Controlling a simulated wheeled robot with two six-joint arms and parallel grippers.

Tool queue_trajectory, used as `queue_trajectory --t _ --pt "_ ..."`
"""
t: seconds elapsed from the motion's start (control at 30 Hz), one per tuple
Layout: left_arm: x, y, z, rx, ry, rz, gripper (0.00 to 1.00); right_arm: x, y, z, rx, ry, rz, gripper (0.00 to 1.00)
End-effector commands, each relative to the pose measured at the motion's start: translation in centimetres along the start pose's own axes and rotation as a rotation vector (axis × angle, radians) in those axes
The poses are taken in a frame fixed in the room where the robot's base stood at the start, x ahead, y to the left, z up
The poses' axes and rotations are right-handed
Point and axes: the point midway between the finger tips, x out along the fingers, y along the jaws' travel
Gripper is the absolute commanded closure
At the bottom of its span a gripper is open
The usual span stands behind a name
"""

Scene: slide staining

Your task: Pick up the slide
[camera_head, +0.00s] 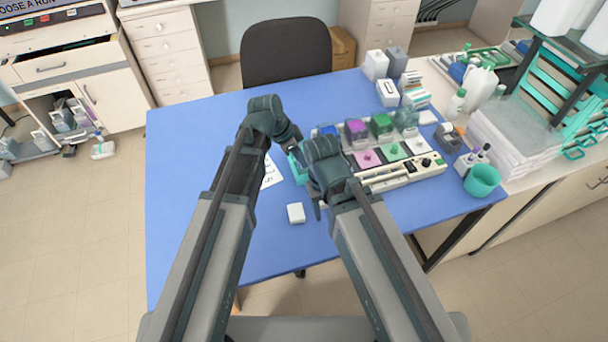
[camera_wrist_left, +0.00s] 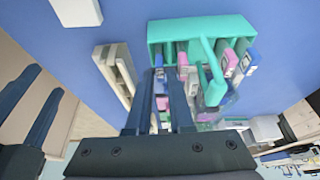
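The teal slide rack (camera_wrist_left: 200,28) lies under my left gripper and holds several slides with pink, blue and white labelled ends, such as a pink-ended slide (camera_wrist_left: 229,62). In the head view the rack (camera_head: 298,170) is partly hidden by my arms. My left gripper (camera_wrist_left: 164,72) points down at the rack, its fingers a small gap apart. I cannot tell whether a slide lies between them. My right gripper (camera_head: 318,206) hangs just right of the rack, mostly hidden by its own wrist; in the left wrist view two dark fingers at the left edge stand apart.
A white block (camera_head: 296,213) lies on the blue table (camera_head: 195,185) near the front. A printed sheet (camera_head: 271,172) lies by my left arm. The table's left side is clear.

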Motion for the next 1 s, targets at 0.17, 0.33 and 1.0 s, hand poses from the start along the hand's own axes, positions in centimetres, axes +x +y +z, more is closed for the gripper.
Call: queue_trajectory --t 0.17,0.33,1.0 --pt "2.9 -0.1 0.3 0.001 0.0 0.0 0.8 2.7 -0.3 -0.2 0.001 0.0 0.0 0.5" --pt "3.1 0.0 0.2 0.0 0.0 0.0 0.8 2.9 -0.3 -0.2 0.001 0.0 0.0 0.5" --pt "3.0 0.0 0.2 0.0 0.0 0.0 1.0 2.8 -0.3 -0.2 0.0 0.0 0.0 0.5"
